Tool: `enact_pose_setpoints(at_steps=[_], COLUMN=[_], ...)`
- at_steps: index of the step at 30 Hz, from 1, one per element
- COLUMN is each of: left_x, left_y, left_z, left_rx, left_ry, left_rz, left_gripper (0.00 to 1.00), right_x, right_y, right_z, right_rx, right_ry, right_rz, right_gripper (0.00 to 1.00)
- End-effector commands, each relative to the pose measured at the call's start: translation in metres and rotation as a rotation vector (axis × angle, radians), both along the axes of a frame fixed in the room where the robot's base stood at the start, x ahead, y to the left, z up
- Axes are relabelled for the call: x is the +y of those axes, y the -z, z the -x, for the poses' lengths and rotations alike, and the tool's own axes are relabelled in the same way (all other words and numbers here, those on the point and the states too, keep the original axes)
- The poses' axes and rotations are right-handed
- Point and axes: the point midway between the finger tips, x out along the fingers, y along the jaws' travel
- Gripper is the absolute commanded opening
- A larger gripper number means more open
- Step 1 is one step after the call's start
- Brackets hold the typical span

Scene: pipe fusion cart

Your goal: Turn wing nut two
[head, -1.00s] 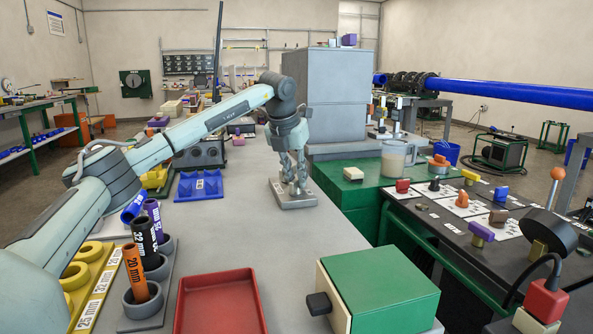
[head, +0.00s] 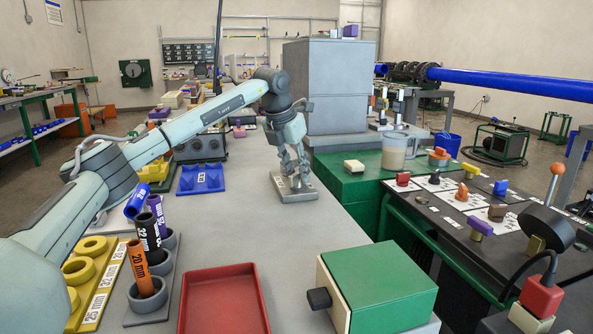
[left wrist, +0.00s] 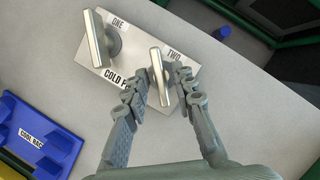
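A light grey plate (left wrist: 190,87) marked COLD lies on the grey bench, and it also shows in the head view (head: 311,194). It bears two metal wing nuts with bar-shaped heads. Wing nut one (left wrist: 96,40) stands at the left by the label ONE. Wing nut two (left wrist: 160,78) stands by the label TWO. My left gripper (left wrist: 160,82) points down with its fingers on either side of wing nut two. Gaps show between the fingers and the bar, so it is open. In the head view the left gripper (head: 293,180) hides most of the nuts. My right gripper is out of view.
A blue tray (head: 201,179) lies left of the plate. Nearer are the red tray (head: 224,300), a green-topped box (head: 378,287) with a black knob, and cups holding coloured pipes (head: 141,268). The grey bench between them is clear.

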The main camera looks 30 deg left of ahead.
Motion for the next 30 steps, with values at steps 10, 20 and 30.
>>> enact_pose_setpoints(at_steps=[10,20,30], left_x=[0.000,-0.001,-0.001], left_y=[-0.003,-0.055,-0.105], left_z=[0.001,0.022,0.043], left_rx=[-0.001,-0.004,-0.001], left_ry=[0.000,0.000,0.000], left_rz=[0.000,0.001,0.000], left_gripper=[0.31,0.31,0.31], right_x=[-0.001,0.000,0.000], right_y=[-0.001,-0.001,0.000], right_z=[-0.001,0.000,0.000], right_rx=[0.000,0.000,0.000], right_ry=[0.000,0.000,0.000], right_rz=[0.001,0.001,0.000], right_gripper=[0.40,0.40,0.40])
